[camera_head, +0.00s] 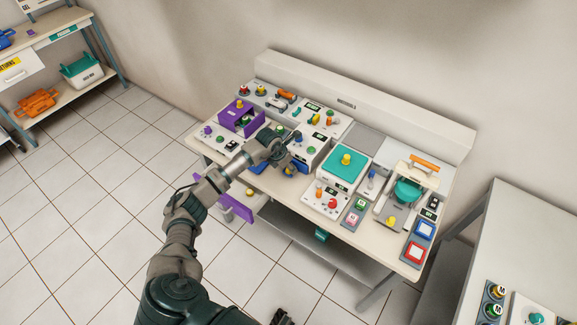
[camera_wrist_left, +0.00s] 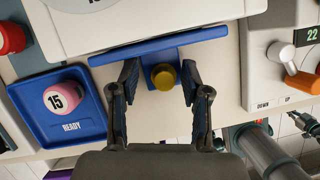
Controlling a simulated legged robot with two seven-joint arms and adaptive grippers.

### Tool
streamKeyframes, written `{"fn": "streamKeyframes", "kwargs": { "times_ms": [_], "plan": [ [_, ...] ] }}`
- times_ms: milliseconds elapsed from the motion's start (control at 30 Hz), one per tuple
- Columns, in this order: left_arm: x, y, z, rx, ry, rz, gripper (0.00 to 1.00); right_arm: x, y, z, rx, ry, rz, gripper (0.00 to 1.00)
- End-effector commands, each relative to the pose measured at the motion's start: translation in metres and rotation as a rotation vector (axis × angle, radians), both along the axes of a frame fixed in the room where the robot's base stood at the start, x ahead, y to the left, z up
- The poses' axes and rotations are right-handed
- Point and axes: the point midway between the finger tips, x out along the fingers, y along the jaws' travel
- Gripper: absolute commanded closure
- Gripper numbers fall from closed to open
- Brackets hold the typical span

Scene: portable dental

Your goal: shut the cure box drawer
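A blue drawer front (camera_wrist_left: 158,46) with a yellow knob (camera_wrist_left: 163,76) shows in the left wrist view, below a white box (camera_wrist_left: 150,17); no cure box label can be read. My left gripper (camera_wrist_left: 155,85) is open, its fingers on either side of the knob. I cannot tell whether they touch it. In the head view my left gripper (camera_head: 281,151) is over the middle-left of the bench, at the blue-fronted box (camera_head: 310,152), and partly hides it. Only a dark tip of what seems my right gripper (camera_head: 282,317) shows at the bottom edge.
A blue READY tray (camera_wrist_left: 70,124) holds a pink cylinder marked 15 (camera_wrist_left: 62,98), left of the left finger. A white unit with an orange-handled lever (camera_wrist_left: 300,80) is on the right.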

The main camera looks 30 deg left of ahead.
Motion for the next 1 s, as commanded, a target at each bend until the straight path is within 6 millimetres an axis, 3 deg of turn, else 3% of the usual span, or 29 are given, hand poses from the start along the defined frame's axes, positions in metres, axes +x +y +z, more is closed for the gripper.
{"fn": "streamKeyframes", "kwargs": {
  "times_ms": [267, 700, 1000],
  "plan": [
    [-0.005, 0.003, 0.017, 0.003, -0.002, 0.000, 0.53, 0.000, -0.002, 0.000, 0.000, -0.001, 0.000, 1.00],
    [-0.036, 0.019, 0.096, -0.002, -0.001, 0.001, 0.53, 0.000, -0.001, 0.000, -0.001, 0.000, 0.000, 1.00],
    [-0.042, 0.019, 0.109, -0.003, 0.001, 0.001, 0.53, 0.000, -0.001, 0.000, 0.000, -0.001, 0.000, 1.00]
  ]
}}
